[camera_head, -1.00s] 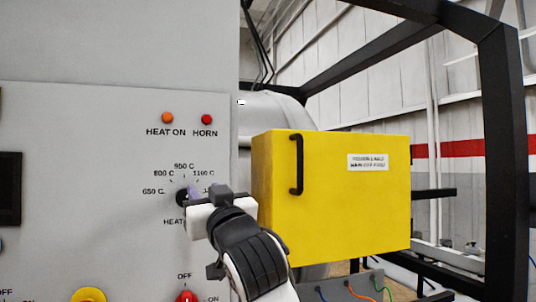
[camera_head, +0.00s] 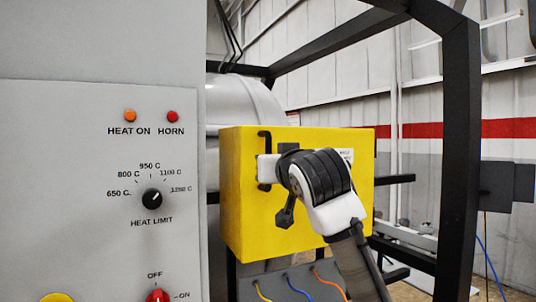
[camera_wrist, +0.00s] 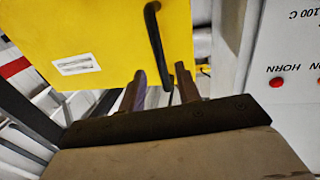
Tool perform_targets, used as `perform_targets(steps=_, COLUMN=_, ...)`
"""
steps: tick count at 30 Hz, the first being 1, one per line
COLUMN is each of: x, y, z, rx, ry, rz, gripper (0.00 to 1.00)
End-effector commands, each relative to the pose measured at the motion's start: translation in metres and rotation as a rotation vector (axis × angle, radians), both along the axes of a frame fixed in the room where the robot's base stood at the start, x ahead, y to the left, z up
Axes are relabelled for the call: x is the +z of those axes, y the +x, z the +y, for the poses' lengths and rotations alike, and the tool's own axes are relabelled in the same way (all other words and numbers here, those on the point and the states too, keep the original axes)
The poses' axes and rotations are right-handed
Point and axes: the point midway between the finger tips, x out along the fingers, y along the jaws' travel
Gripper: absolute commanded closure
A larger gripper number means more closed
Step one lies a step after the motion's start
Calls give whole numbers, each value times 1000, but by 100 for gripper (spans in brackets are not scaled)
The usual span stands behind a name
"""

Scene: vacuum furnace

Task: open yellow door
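The yellow door (camera_head: 300,220) is the front of a yellow box in the middle of the head view, and it looks closed. Its black vertical handle (camera_head: 264,141) is near the left edge of the door; my gripper covers its middle. The handle also shows in the wrist view (camera_wrist: 153,30). My gripper (camera_head: 264,168) is at the handle in the head view. In the wrist view my gripper (camera_wrist: 160,78) has its two fingers apart, with the handle's near end between them. I cannot tell whether either finger touches it.
A grey control panel (camera_head: 100,240) with a heat limit knob (camera_head: 152,198) stands to the left. A black frame post (camera_head: 459,170) stands to the right. Coloured cables (camera_head: 300,285) run below the box. A pale rounded vessel (camera_head: 240,100) is behind it.

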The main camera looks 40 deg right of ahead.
Motion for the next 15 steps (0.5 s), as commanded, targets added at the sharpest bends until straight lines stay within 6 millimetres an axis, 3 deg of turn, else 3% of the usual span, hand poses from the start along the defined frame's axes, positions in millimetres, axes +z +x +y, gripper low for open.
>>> perform_targets(steps=7, x=3, y=42, z=-19, rx=-1, ry=0, rz=1, gripper=67)
perform_targets(steps=15, x=1, y=59, z=-27, rx=0, ry=-2, rz=-1, gripper=67)
